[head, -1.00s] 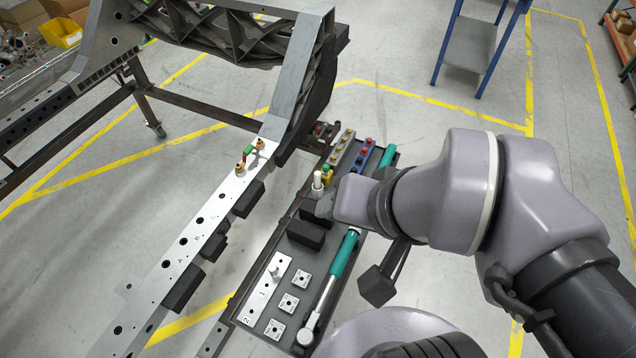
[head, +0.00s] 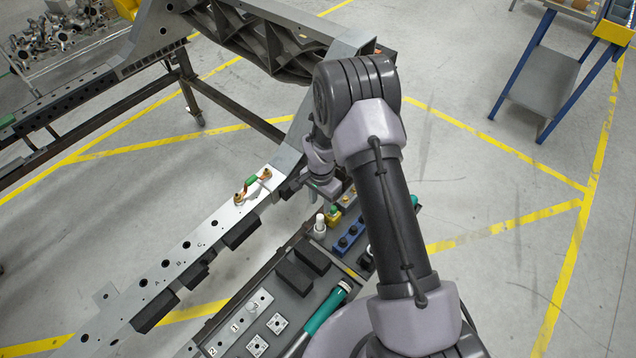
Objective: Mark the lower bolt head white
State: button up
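Two brass-coloured bolt heads sit on the pale chassis rail, joined by a strap with a green sleeve (head: 252,181). The lower bolt head (head: 239,197) is at the strap's left end, the upper one (head: 266,174) at its right end. Both are uncovered, and I see no white mark on the lower one, but it is small. A white marker-like bottle (head: 320,224) stands upright in the tool tray, beside a yellow-and-green one (head: 333,214). My gripper (head: 318,188) is right of the bolts, above the tray's far end. Its fingers are too small and shadowed to read.
The dark tool tray (head: 262,305) runs beside the rail, holding black blocks (head: 303,268), a blue holder (head: 347,240), square plates and a teal-handled tool (head: 325,309). Open floor lies to the right.

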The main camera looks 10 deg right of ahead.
aim_at(320, 216)
jog(key=shift+s+f, duration=0.1)
jog(key=shift+f, duration=0.2)
notch_tip(320, 216, down, 9)
jog(key=b, duration=0.7)
jog(key=shift+a+f, duration=0.1)
jog(key=shift+f, duration=0.1)
jog(key=shift+r, duration=0.15)
jog(key=shift+c, duration=0.3)
grip_shut()
jog(key=shift+r+p, duration=2.1)
jog(key=shift+r, duration=1.65)
